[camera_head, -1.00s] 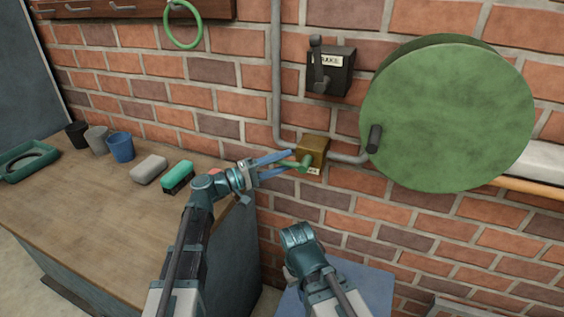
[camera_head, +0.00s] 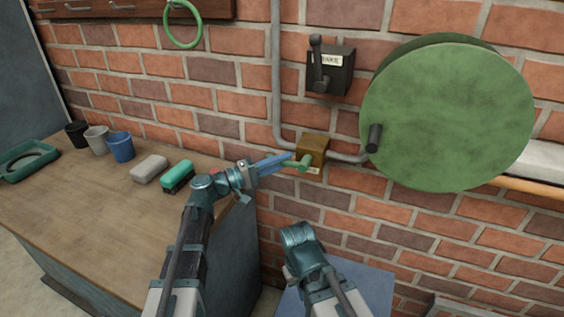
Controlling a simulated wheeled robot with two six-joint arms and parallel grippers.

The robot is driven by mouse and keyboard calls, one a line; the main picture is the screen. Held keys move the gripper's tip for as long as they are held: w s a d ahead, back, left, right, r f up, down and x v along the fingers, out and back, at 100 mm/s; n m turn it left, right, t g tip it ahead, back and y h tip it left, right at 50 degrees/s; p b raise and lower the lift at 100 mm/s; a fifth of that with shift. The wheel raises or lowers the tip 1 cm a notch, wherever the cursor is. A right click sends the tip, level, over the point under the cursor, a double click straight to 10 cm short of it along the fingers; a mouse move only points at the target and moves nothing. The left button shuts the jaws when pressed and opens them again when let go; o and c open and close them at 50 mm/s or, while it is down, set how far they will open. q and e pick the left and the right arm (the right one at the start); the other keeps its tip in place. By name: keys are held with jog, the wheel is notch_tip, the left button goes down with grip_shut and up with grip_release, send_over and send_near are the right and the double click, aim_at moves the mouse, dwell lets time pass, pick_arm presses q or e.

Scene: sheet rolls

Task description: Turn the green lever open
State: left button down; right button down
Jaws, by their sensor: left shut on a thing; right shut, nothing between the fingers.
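The green lever (camera_head: 303,163) sticks out to the left from a brass valve box (camera_head: 313,149) on the brick wall. My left gripper (camera_head: 290,158) reaches in from the left, its blue fingers shut on the lever's left end. The lever lies roughly level, with a small white label below the box. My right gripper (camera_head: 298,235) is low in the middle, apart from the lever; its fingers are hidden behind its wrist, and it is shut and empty.
A large green reel (camera_head: 450,115) with a dark handle (camera_head: 374,137) hangs right of the valve. A dark lever box (camera_head: 331,70) is above. The wooden bench (camera_head: 90,210) at left holds cups, a tray and two brushes. A blue surface (camera_head: 365,285) lies below.

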aim_at(296, 163)
dwell(0.8)
pick_arm(q)
jog(key=r+m+y+p, duration=0.1)
jog(key=p, duration=0.3)
jog(key=r+m+g+y+p, duration=0.1)
jog(key=r+m+p, duration=0.1)
jog(key=p, duration=0.3)
jog(key=shift+s+d+r+y, duration=0.1)
jog(key=shift+d+r+y, duration=0.1)
jog(key=shift+y, duration=0.2)
jog(key=m+y+p, duration=0.1)
jog(key=p, duration=0.2)
jog(key=d+r+m+y+p, duration=0.1)
jog(key=y+p, duration=0.1)
jog(key=p, duration=0.2)
jog(key=s+d+r+m+y+p, duration=0.1)
jog(key=y+p, duration=0.1)
jog(key=p, duration=0.1)
jog(key=shift+d+r+m+p, duration=0.1)
jog(key=shift+r+m+p, duration=0.05)
jog(key=shift+m+p, duration=0.2)
jog(key=shift+s+d+m+y+p, duration=0.25)
jog(key=shift+d+m+y+p, duration=0.3)
jog(key=shift+y+p, duration=0.65)
jog(key=c, duration=0.8)
grip_release()
jog(key=shift+o, duration=0.2)
